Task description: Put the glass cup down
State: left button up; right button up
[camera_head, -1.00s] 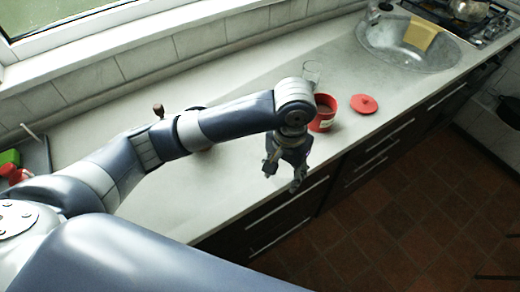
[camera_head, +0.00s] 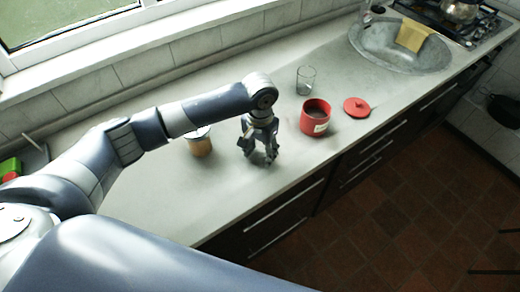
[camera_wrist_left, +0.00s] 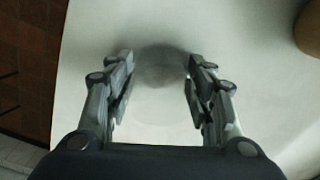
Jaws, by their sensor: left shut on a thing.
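My left gripper (camera_head: 262,154) is over the worktop, fingers pointing down. It also shows in the left wrist view (camera_wrist_left: 160,76), its fingers apart with a faint, see-through round shape between them. This looks like the glass cup (camera_wrist_left: 162,66), held in the fingers; its outline is very hard to make out. In the head view the cup cannot be made out clearly at the fingertips. Whether its base touches the worktop cannot be told. Another clear drinking glass (camera_head: 305,80) stands upright further back on the worktop. My right gripper is not in view.
The pale worktop (camera_head: 240,205) is clear in front of the gripper. A red pot (camera_head: 316,119) stands close to its right, with a red lid (camera_head: 357,107) beyond. A lidded jar (camera_head: 200,146) stands to its left. The sink (camera_head: 385,50) is at the back right.

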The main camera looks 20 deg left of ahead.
pick_arm(q)
jog(key=shift+f, duration=0.1)
jog(key=o, duration=1)
jog(key=shift+o, duration=0.5)
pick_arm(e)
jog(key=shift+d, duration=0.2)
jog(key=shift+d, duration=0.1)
pick_arm(q)
notch_tip(320, 180, up, 12)
jog(key=b, duration=0.2)
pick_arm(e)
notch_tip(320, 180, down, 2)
